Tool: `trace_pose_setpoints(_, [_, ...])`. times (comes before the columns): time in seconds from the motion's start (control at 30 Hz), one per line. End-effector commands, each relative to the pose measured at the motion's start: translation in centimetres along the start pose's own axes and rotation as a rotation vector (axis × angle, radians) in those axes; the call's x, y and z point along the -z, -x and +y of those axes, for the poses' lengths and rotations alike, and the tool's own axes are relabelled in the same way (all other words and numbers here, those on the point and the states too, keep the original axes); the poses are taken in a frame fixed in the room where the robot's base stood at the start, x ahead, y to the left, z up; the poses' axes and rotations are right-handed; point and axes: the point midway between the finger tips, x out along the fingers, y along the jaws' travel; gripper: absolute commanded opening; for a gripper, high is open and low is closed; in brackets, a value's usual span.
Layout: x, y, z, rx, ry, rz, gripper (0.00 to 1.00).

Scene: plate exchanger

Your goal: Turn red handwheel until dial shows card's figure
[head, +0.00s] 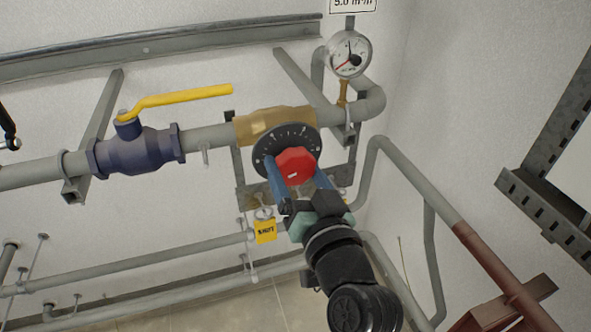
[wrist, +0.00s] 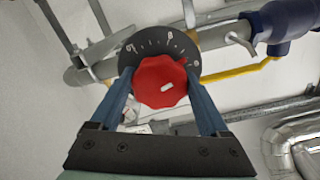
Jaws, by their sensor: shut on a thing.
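The red handwheel (head: 295,165) sits at the centre of a black scale disc (head: 264,147) on a brass valve body (head: 258,122). My gripper (head: 299,182) is shut on the handwheel, one blue finger on each side. In the wrist view the handwheel (wrist: 161,82) fills the space between the fingers, and its white mark shows near its middle. The round dial (head: 349,53) stands above and right of the valve, with a black needle and a red one; its exact reading is too small to tell. The card (head: 352,4) is at the top edge, partly cut off, and reads about 5.0 m³/h.
A blue valve (head: 137,150) with a yellow lever (head: 180,96) is on the same pipe to the left. A yellow tag (head: 265,231) hangs below the scale disc. Pipes run along the wall below and a grey bracket (head: 545,205) stands at the right.

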Motion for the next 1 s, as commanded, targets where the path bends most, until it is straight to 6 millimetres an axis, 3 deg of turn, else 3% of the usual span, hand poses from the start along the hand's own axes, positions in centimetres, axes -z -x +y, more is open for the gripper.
trace_pose_setpoints(0.37, [-0.45, -0.01, 0.31, 0.000, 0.163, 0.002, 0.24])
trace_pose_setpoints(1.0, [-0.26, 0.00, 0.46, -0.001, 0.710, 0.001, 0.24])
